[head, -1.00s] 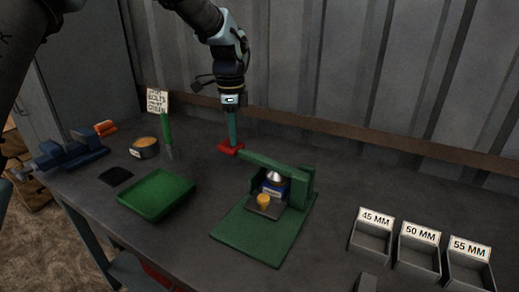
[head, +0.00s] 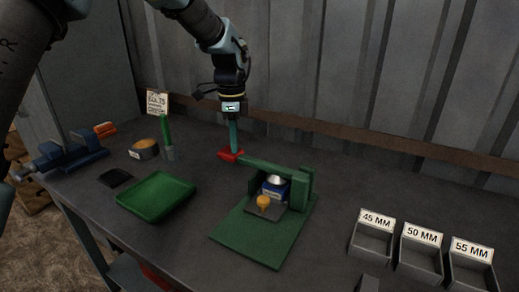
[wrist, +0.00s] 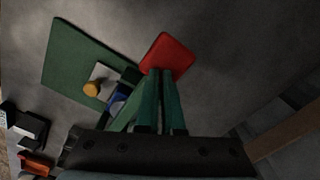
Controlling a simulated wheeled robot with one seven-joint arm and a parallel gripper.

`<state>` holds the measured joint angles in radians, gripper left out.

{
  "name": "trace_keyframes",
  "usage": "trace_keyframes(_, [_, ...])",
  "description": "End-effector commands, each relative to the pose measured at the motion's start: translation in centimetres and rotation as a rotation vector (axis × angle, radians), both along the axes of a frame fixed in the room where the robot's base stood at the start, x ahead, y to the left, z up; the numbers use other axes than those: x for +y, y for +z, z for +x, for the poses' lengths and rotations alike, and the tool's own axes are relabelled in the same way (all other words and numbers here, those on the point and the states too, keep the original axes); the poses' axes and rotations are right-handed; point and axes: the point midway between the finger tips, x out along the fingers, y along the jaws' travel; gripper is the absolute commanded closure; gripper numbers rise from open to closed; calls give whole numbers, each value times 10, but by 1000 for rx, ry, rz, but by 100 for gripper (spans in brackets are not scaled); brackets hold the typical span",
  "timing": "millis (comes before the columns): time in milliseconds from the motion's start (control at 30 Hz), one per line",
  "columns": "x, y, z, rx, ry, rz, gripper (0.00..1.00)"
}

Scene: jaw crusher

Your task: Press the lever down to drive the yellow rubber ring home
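The press lever (head: 268,169) is a green bar running left from a green post, with a red pad (head: 229,156) at its free end. My gripper (head: 234,150) points down with its fingers together, its tips at the red pad. The wrist view shows the fingertips (wrist: 160,72) against the near edge of the red pad (wrist: 167,54); nothing shows between them. The yellow ring (head: 263,201) sits on a small grey plate, and also shows in the wrist view (wrist: 92,89). Behind it is a blue block (head: 273,191) with a silver dome (head: 275,180), partly under the lever.
The press stands on a green base plate (head: 250,238). Bins labelled 45, 50 and 55 MM (head: 420,262) are at right. The corrugated wall is close behind.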

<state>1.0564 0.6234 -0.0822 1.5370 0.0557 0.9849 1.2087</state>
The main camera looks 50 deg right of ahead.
Motion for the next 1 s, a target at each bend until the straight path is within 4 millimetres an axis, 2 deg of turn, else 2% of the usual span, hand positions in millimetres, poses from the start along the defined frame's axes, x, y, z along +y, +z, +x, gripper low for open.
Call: trace_keyframes(1000, [0,78,1,-2,2,-1,100])
